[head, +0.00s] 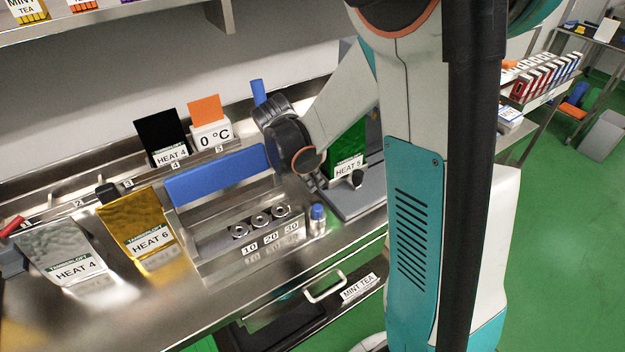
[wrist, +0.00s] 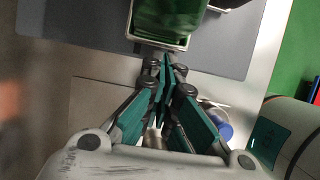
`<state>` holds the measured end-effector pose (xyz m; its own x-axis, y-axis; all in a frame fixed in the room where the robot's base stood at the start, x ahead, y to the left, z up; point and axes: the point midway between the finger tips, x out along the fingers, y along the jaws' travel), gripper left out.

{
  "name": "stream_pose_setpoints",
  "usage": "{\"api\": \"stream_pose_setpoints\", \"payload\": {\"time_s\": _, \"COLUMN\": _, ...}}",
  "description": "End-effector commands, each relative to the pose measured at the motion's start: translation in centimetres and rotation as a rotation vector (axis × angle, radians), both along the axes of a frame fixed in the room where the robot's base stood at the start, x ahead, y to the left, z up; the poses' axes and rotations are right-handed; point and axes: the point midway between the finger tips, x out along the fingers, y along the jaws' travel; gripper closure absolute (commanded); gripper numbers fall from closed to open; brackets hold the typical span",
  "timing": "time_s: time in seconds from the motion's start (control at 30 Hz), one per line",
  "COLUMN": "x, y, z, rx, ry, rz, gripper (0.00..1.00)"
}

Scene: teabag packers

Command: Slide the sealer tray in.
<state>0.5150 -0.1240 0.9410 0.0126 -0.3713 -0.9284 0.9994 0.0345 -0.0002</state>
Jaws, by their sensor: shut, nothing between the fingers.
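The sealer (head: 190,235) appears to be the metal machine with a long blue bar (head: 217,173) and dials marked 10, 20 and 30. To its right, a green pouch (head: 347,162) labelled HEAT 5 stands on a grey plate (head: 360,203). In the wrist view the green pouch (wrist: 170,18) sits in a metal-rimmed tray (wrist: 158,40) on the grey plate (wrist: 75,40). My gripper (wrist: 165,70) is shut and empty, its fingertips close to the tray's near edge; I cannot tell if they touch. In the head view my arm partly hides this area.
A small blue-capped bottle (head: 317,220) stands by the sealer's right front corner. Gold (head: 140,225) and silver (head: 65,255) pouches are at the left. A black pouch (head: 160,137) and a 0 °C block (head: 211,130) stand behind. An open drawer (head: 280,318) sits below the counter.

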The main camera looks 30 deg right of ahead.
Motion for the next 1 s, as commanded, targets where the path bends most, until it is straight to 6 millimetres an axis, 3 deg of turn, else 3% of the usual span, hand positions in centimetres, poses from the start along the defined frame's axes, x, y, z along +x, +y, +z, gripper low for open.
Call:
{"api": "stream_pose_setpoints", "payload": {"time_s": 0.17, "x": 0.1, "y": -2.2, "z": 0.0, "rx": 0.0, "ry": 0.0, "rz": -0.005, "gripper": 1.0}}
{"api": "stream_pose_setpoints", "payload": {"time_s": 0.4, "x": 0.2, "y": -8.3, "z": 0.0, "rx": 0.0, "ry": -0.001, "rz": -0.007, "gripper": 1.0}}
{"api": "stream_pose_setpoints", "payload": {"time_s": 0.6, "x": 0.4, "y": -12.2, "z": 0.0, "rx": 0.0, "ry": -0.001, "rz": -0.004, "gripper": 1.0}}
{"api": "stream_pose_setpoints", "payload": {"time_s": 0.73, "x": 0.4, "y": -13.2, "z": 0.0, "rx": 0.0, "ry": -0.001, "rz": -0.002, "gripper": 1.0}}
{"api": "stream_pose_setpoints", "payload": {"time_s": 1.0, "x": 0.5, "y": -13.3, "z": 0.0, "rx": 0.0, "ry": 0.0, "rz": 0.0, "gripper": 1.0}}
